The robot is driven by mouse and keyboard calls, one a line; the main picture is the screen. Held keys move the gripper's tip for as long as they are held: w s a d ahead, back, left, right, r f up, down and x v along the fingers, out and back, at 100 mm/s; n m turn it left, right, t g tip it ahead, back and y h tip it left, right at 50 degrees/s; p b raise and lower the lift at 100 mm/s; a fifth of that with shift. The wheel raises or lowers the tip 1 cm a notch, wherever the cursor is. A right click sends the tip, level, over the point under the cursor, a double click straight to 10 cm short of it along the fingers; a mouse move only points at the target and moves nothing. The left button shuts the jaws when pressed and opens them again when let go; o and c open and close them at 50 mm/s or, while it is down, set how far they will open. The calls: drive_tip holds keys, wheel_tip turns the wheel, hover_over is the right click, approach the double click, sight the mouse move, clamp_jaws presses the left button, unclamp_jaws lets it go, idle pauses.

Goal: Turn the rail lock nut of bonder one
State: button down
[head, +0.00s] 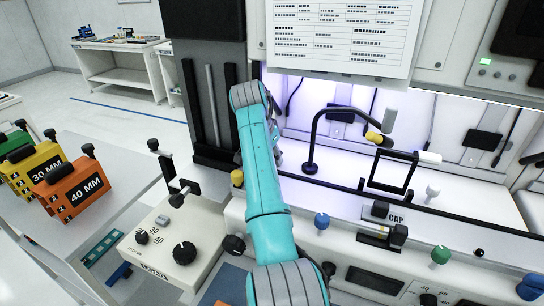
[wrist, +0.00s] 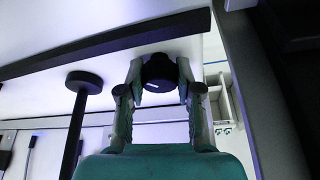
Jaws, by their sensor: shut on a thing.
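The rail lock nut (wrist: 158,72) is a black round knob with a short white mark, seen in the wrist view below a dark rail (wrist: 110,42). My gripper (wrist: 160,80) has one finger on each side of the nut and is shut on it. In the head view my teal arm reaches into the left part of the lit bonder bay (head: 300,150). The arm hides the nut and most of my gripper there.
A black post with a round cap (wrist: 84,82) stands left of my gripper in the wrist view. In the head view a curved black lamp arm (head: 314,135) and a black square frame (head: 390,172) stand to the right. Orange (head: 75,190) and yellow blocks sit at left.

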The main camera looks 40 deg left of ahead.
drive_tip(key=shift+a+m+h, duration=0.1)
drive_tip(key=shift+m+h, duration=0.6)
drive_tip(key=shift+m, duration=1.2)
drive_tip(key=c, duration=0.8)
unclamp_jaws()
drive_tip(key=shift+o, duration=0.2)
drive_tip(key=v, duration=0.7)
drive_tip(key=shift+r, duration=0.25)
drive_tip(key=shift+a, duration=0.1)
